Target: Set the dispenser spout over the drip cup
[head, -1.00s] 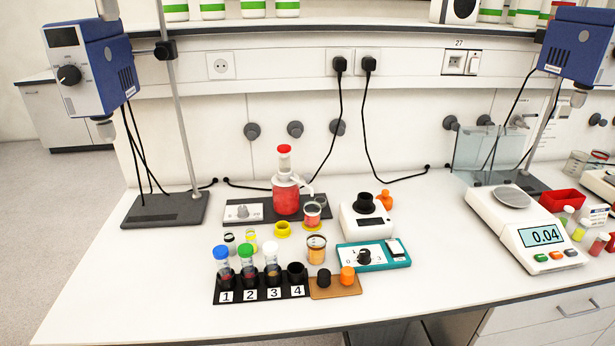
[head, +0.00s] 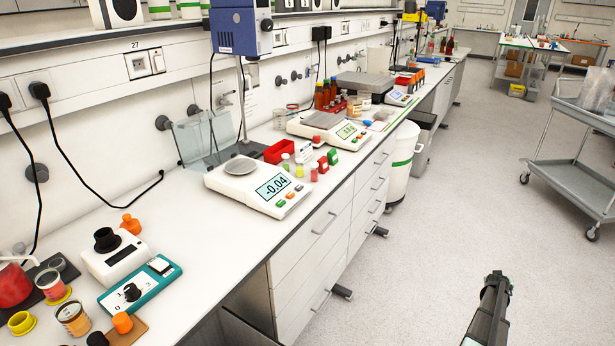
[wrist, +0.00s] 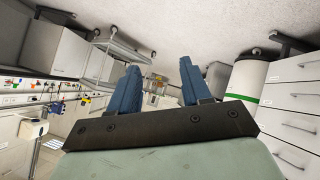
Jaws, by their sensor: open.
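The dispenser (head: 12,285), a red bottle, is cut off by the left edge of the head view. Its pale spout (head: 22,260) reaches right. A clear cup with red contents (head: 49,284) stands on a yellow ring near the spout's end. A small grey round cup (head: 57,265) sits just behind it. I cannot tell which one is the drip cup, nor whether the spout is over either. My gripper (wrist: 159,72) is open and empty in the wrist view, its blue fingers wide apart. It faces the room, far from the dispenser.
A loose yellow ring (head: 20,323), an amber cup (head: 72,319), a white device with a black knob (head: 112,258) and a teal box (head: 141,290) crowd the bench near the dispenser. A balance (head: 262,187) stands further right. The floor at right is open, with a grey cart (head: 575,165).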

